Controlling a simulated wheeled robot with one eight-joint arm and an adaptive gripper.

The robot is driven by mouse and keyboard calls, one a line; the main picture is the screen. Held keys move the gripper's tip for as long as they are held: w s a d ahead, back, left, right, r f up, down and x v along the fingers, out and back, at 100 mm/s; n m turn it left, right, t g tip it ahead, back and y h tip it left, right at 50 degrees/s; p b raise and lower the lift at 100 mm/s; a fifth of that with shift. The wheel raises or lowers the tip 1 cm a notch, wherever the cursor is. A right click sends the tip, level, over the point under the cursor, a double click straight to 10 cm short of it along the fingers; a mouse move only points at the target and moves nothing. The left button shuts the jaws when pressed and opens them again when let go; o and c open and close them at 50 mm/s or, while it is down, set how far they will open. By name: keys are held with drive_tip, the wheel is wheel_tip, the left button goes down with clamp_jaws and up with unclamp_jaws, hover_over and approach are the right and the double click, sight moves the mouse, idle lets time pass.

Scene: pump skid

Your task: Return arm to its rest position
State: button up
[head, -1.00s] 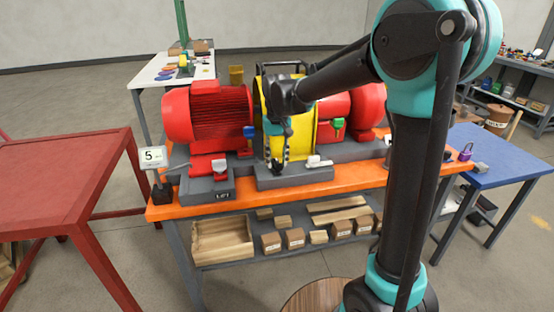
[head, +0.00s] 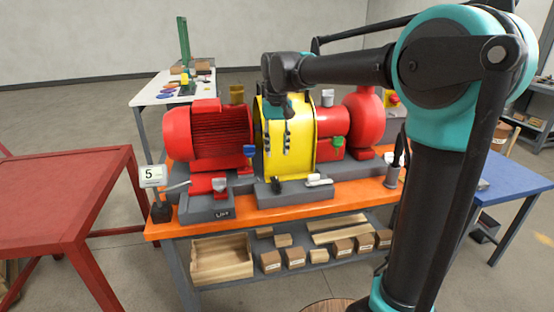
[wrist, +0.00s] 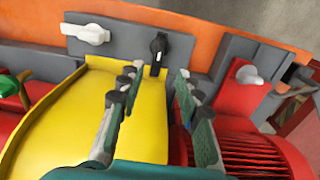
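My gripper (head: 276,148) hangs fingers down in front of the yellow guard (head: 302,132), at the end of my raised, bent arm. In the wrist view its two fingers (wrist: 156,86) are apart, with nothing held between them. The red finned motor (head: 207,132) is left of the guard, and a red pump casing (head: 364,116) is on the right. Below the fingertips, a black handle (head: 276,185) stands on the grey base; it also shows beyond the fingers in the wrist view (wrist: 158,52). A white handle (head: 319,181) is beside it.
The skid rests on an orange bench (head: 340,205) with boxes on its lower shelf. A sign reading 5 (head: 153,176) stands at its left corner. A red table (head: 62,200) is left, a blue table (head: 508,183) right, and a white table (head: 172,88) behind.

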drive_tip(key=shift+r, duration=0.35)
drive_tip(key=s+d+f+m+t, duration=0.1)
drive_tip(key=s+d+f+t, duration=0.1)
drive_tip(key=s+d+f, duration=0.7)
drive_tip(key=s+d+f+m+t, duration=0.2)
drive_tip(key=s+d+f, duration=0.8)
drive_tip(key=d+f, duration=0.4)
drive_tip(key=shift+s+d+f, duration=0.15)
drive_tip(key=shift+d+f, duration=0.15)
drive_tip(key=shift+f, duration=0.15)
drive_tip(key=shift+r, duration=0.1)
